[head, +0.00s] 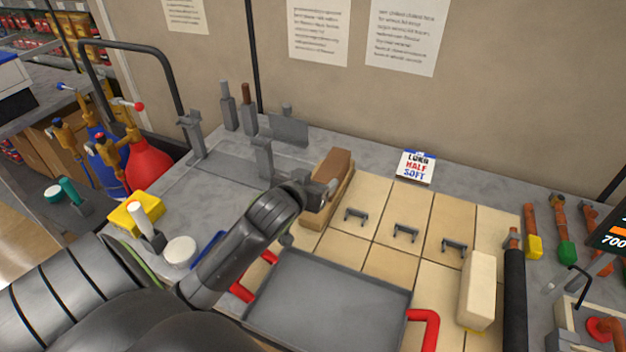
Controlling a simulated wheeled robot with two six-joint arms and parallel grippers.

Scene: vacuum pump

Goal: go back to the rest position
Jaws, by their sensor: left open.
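My left arm comes in from the lower left and reaches over the bench. My left gripper (328,190) is open at the near side of a brown block (333,167) that sits in a wooden holder (318,215). The arm's wrist hides part of the gripper, so I cannot tell whether it touches the block or holder. My right gripper is not in view.
A grey tray (330,305) with red handles lies in front. Small dark brackets (405,232) and a cream block (478,290) stand on the tiles. Upright metal tools stand behind the wrist.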

